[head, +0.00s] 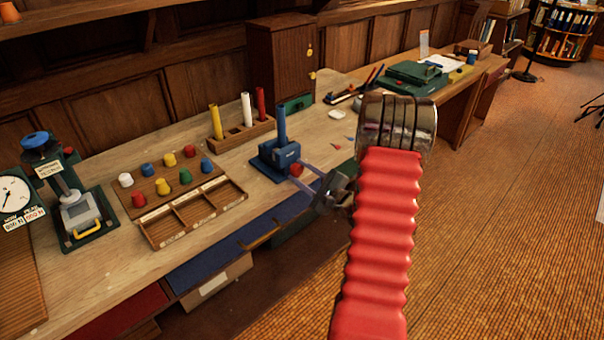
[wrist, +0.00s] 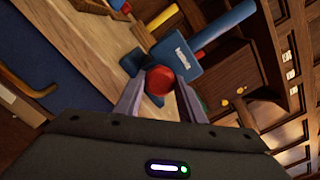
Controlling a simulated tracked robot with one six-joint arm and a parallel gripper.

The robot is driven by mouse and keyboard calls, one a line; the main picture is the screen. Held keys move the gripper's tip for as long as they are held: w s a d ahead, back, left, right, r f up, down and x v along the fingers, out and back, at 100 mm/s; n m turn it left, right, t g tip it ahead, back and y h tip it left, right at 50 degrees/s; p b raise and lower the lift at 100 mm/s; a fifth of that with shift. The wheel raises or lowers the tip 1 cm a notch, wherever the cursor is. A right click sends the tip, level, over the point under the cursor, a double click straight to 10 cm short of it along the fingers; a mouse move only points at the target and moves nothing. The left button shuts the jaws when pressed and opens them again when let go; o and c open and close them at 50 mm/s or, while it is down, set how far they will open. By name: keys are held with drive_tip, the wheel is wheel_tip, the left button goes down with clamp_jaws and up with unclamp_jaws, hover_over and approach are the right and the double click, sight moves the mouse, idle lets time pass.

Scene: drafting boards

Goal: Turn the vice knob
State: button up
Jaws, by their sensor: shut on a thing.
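The vice (head: 279,157) is a small blue block on a blue base near the bench's front edge, with a blue rod standing upright from it. Its red knob (head: 297,170) faces my arm. In the wrist view the vice (wrist: 176,62) appears tilted, and the round red knob (wrist: 160,83) sits between my two finger tips. My gripper (wrist: 158,92) is shut on the knob, one finger on each side. In the head view my gripper (head: 302,178) reaches the vice from the right, and its fingers partly cover the knob.
Left of the vice is a wooden tray (head: 190,212) with coloured knobs behind it. A rack (head: 236,139) with yellow, white and red rods stands behind. A dial press (head: 75,205) is at far left. A green case (head: 415,78) lies further right. The floor before the bench is clear.

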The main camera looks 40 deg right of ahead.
drive_tip(key=n, duration=0.6)
drive_tip(key=shift+a+f, duration=0.2)
drive_tip(key=shift+f, duration=0.1)
drive_tip(key=n, duration=0.6)
drive_tip(key=shift+n, duration=0.4)
drive_tip(key=n, duration=0.3)
drive_tip(key=shift+n, duration=1.9)
drive_tip(key=o, duration=0.7)
drive_tip(key=shift+d, duration=0.1)
drive_tip(key=shift+o, duration=0.3)
drive_tip(key=shift+r, duration=0.1)
